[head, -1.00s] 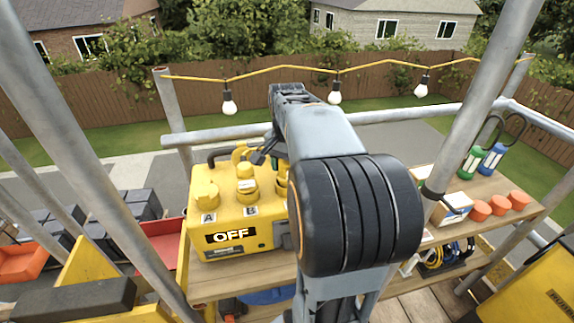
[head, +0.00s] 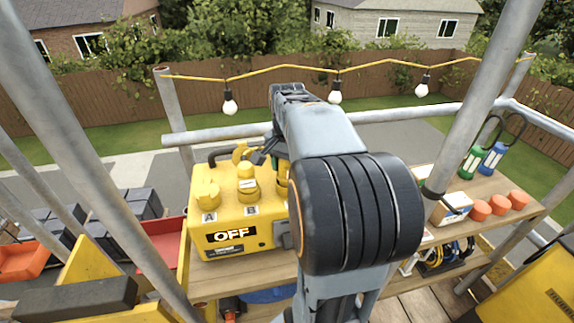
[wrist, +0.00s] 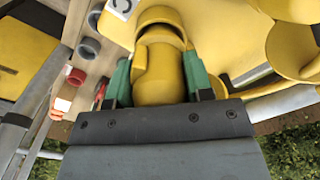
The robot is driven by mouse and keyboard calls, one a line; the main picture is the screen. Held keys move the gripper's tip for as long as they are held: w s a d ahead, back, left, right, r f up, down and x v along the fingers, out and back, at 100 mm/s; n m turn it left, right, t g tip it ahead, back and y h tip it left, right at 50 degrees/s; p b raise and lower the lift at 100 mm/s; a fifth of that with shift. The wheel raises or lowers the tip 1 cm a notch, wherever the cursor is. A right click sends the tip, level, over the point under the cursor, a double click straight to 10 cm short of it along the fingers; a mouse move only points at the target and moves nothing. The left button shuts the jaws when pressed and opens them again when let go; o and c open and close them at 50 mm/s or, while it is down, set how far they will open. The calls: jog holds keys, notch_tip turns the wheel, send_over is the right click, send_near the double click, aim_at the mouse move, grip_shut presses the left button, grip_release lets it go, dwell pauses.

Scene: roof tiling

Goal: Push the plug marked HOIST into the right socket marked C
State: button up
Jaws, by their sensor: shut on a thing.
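The yellow power box (head: 262,232) stands on the wooden bench, with an OFF sign on its front and labels A and B under two yellow sockets or plugs. In the wrist view a label C (wrist: 122,7) shows at the top, beside a rounded yellow plug (wrist: 158,78). My gripper (wrist: 157,80) has its green fingers shut on this plug, one on each side. The plug's far end is at the yellow round fitting by C; I cannot tell how deep it sits. No HOIST marking is readable. In the head view my arm mostly hides the gripper and C.
Orange cups (head: 481,210), a small carton (head: 452,208) and green and blue lanterns (head: 492,158) stand on the right of the bench. Scaffold poles (head: 470,100) frame the bench. A bulb string hangs behind.

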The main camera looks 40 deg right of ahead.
jog(key=shift+f+b, duration=0.45)
jog(key=shift+f, duration=0.25)
jog(key=o, duration=0.8)
jog(key=shift+c, duration=0.2)
jog(key=shift+r, duration=0.1)
notch_tip(320, 180, up, 11)
jog(key=p, duration=0.9)
jog(key=shift+p, duration=0.35)
